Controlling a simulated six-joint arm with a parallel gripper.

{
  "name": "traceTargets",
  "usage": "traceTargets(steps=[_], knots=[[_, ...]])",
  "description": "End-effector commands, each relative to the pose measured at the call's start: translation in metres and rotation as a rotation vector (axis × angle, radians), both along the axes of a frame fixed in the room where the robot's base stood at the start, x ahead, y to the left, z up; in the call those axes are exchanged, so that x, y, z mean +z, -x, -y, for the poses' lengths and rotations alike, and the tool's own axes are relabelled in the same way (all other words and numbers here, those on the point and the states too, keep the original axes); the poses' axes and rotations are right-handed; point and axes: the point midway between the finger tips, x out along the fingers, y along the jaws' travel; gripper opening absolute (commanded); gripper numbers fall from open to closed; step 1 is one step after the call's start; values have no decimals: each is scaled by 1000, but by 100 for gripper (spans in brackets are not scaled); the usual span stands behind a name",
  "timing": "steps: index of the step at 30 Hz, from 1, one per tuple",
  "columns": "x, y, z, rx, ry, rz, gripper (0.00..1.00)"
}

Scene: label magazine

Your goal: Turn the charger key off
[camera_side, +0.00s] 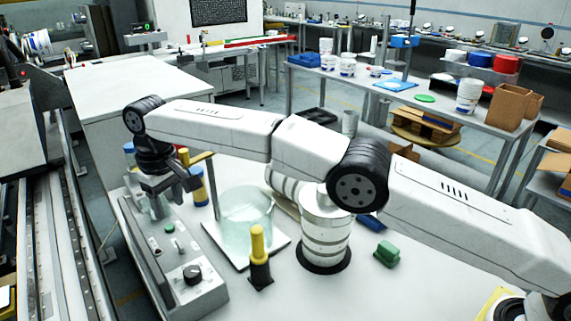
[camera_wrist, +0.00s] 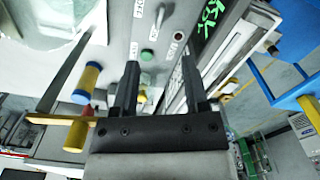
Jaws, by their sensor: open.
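A grey control panel (camera_side: 150,262) slopes along the left edge of the white table. It carries a black rotary knob (camera_side: 192,274), a small metal switch (camera_side: 180,245) and a green button (camera_side: 169,228). I cannot tell for sure which control is the charger key. My gripper (camera_side: 168,192) is open above the far end of the panel, over a clear part I cannot make out. In the wrist view, the two fingers of my gripper (camera_wrist: 159,64) are apart and empty. The green button (camera_wrist: 147,55) and a switch (camera_wrist: 158,18) show beyond them on the labelled panel.
Right of the panel are a clear glass vessel (camera_side: 247,212) on a white plate, a yellow-and-black upright tool (camera_side: 259,262), a white-and-silver cylinder (camera_side: 323,230) and a green block (camera_side: 387,253). A blue-and-yellow cylinder (camera_side: 198,186) stands near my gripper.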

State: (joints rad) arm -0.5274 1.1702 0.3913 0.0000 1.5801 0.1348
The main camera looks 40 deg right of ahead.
Motion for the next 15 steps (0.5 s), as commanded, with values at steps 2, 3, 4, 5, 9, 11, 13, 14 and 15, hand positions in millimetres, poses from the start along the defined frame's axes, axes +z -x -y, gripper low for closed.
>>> traceTargets(steps=[2,3,4,5,9,11,13,14,15], knots=[[-7,0,0,0,1,-3,58],[-13,1,0,0,2,-3,58],[-16,0,0,0,1,-3,58],[-19,0,0,0,1,-3,58],[-26,0,0,0,0,-1,58],[-27,0,0,0,0,0,58],[-27,0,0,0,0,0,58],[-27,0,0,0,0,0,58],[-28,0,0,0,0,0,58]])
